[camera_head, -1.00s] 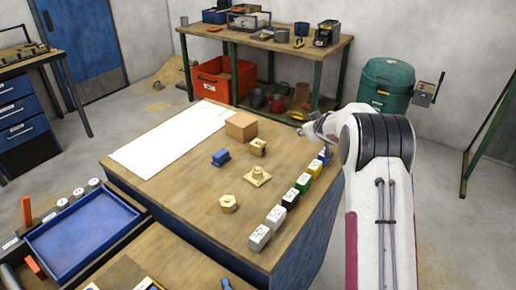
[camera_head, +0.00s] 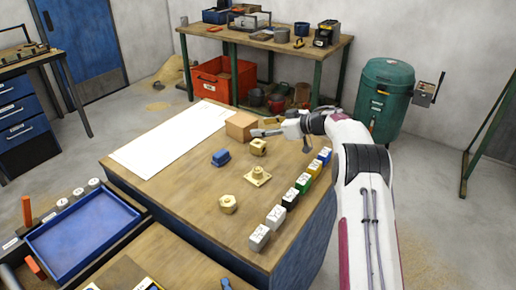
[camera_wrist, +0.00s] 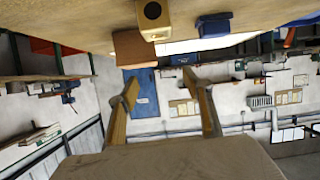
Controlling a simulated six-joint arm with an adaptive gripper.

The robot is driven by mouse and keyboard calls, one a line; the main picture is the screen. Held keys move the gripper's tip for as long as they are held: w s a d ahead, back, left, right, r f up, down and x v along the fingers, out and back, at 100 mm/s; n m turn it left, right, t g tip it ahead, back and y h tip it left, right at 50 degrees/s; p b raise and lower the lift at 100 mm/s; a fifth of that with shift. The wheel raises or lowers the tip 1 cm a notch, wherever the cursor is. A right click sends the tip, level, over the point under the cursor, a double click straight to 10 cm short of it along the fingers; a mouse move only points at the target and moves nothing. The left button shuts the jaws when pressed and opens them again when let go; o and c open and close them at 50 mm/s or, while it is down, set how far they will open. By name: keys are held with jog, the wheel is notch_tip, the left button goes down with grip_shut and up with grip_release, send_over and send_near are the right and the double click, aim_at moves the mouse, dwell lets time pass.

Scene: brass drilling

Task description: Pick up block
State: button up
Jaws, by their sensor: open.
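Several blocks stand on the wooden table. A tan wooden block (camera_head: 241,126) sits near the back edge, beside the white sheet. A brass block with a round hole (camera_head: 258,147) is just in front of it. A row of small cubes runs along the right edge, among them a white cube (camera_head: 260,237), a green cube (camera_head: 304,182) and a blue cube (camera_head: 324,155). My gripper (camera_head: 262,133) is open and empty above the table's back, near the tan and brass blocks. In the wrist view the tan block (camera_wrist: 134,47) and brass block (camera_wrist: 153,16) show beyond the fingers.
A blue part (camera_head: 221,157), a flanged brass part (camera_head: 258,176) and a brass hex nut (camera_head: 228,204) sit on the table. A white sheet (camera_head: 165,143) lies at the back left. A blue tray (camera_head: 82,235) is at lower left.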

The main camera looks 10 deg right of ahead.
aim_at(258, 142)
jog(key=shift+s+a+r, duration=0.1)
jog(key=shift+s+a, duration=0.05)
jog(key=shift+a, duration=0.05)
dwell(0.3)
jog(key=shift+f, duration=1.75)
jog(key=shift+f, duration=0.1)
notch_tip(258, 142, down, 3)
jog(key=shift+f, duration=0.2)
jog(key=shift+x, duration=1.45)
jog(key=shift+r, duration=0.1)
grip_shut()
jog(key=shift+r, duration=0.1)
